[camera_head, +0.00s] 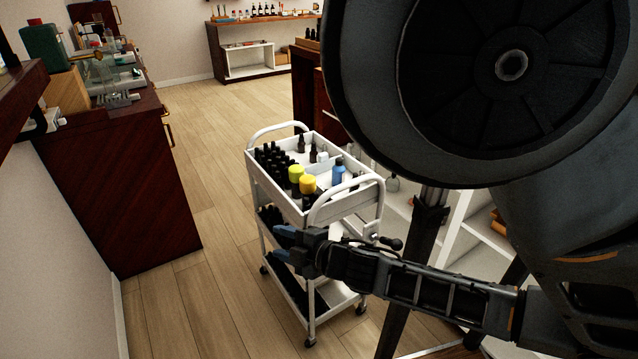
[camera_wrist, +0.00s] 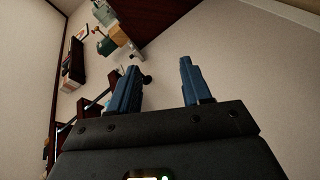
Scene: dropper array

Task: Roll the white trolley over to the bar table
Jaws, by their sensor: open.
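The white trolley (camera_head: 272,190) stands upright on the wooden floor in the middle of the head view. I cannot tell for sure which table is the bar table.
A dark wood cabinet (camera_head: 118,180) with glassware stands at the left. A dark-topped table (camera_head: 215,50) with bottles stands by the back wall. A white shelf unit (camera_head: 455,225) is close on the trolley's right. Open floor (camera_head: 205,115) runs behind the trolley.

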